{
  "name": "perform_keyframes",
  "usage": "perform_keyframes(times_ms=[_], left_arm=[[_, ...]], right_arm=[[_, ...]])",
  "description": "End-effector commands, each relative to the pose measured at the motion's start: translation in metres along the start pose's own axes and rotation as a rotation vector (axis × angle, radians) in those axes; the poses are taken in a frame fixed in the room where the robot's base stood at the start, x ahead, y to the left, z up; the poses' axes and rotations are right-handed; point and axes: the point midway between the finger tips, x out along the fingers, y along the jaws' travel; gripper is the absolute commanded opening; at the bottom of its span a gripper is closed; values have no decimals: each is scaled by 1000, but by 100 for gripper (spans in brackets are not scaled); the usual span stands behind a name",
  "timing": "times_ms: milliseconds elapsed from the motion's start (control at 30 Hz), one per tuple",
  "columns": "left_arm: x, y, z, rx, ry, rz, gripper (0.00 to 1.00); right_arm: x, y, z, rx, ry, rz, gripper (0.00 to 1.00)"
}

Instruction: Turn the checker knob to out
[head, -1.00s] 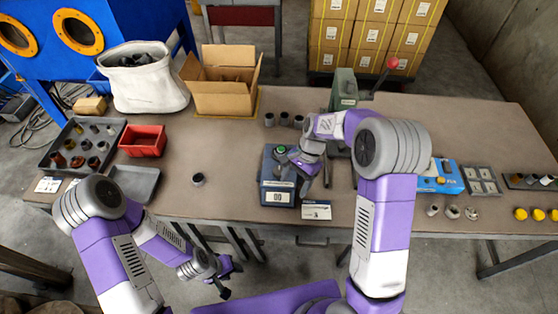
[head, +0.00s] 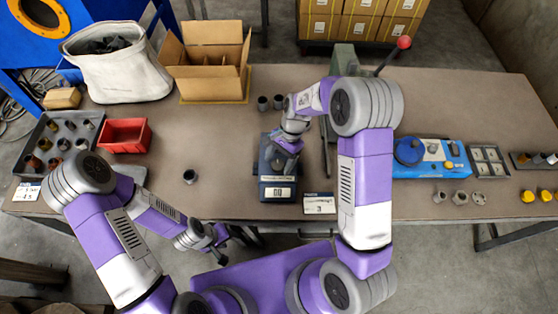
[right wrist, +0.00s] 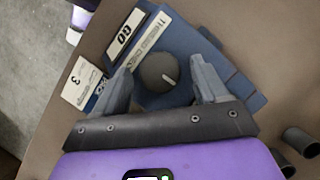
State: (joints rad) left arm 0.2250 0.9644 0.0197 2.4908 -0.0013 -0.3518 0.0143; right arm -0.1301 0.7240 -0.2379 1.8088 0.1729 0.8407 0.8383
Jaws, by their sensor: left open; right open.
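The checker is a dark blue box (head: 277,190) at the table's front edge, with a white label that seems to read GO. Its round dark grey knob (right wrist: 158,70) has a white pointer mark, seen at the knob's right side in the right wrist view. My right gripper (right wrist: 163,82) is open above the checker, one finger on each side of the knob; whether they touch it I cannot tell. In the head view the right gripper (head: 279,160) hides the knob. My left gripper (head: 211,246) is open and empty, in front of the table edge.
A card marked 3 (head: 319,203) lies right of the checker. Grey cylinders (head: 270,102) stand behind it, and one small cylinder (head: 190,176) stands to its left. A green press (head: 345,60) with a red-knobbed lever is behind. A blue device (head: 430,158) sits further right.

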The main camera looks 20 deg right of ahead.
Motion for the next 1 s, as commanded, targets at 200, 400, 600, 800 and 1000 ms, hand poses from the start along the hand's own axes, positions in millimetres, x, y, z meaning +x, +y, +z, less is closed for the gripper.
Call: perform_keyframes(times_ms=[200, 400, 600, 800, 1000], left_arm=[[0, 0, 0, 0, 0, 0, 43], [0, 0, 0, 0, 0, 0, 43], [0, 0, 0, 0, 0, 0, 43], [0, 0, 0, 0, 0, 0, 43], [-2, 1, 0, 0, 0, 0, 43]], right_arm=[[4, 0, 0, 0, 0, 0, 73], [4, 0, 0, 0, 0, 0, 59], [3, 0, 0, -1, 0, 0, 28], [3, 0, 0, -4, 0, 1, 18], [3, -1, 0, -48, 2, 19, 18]])
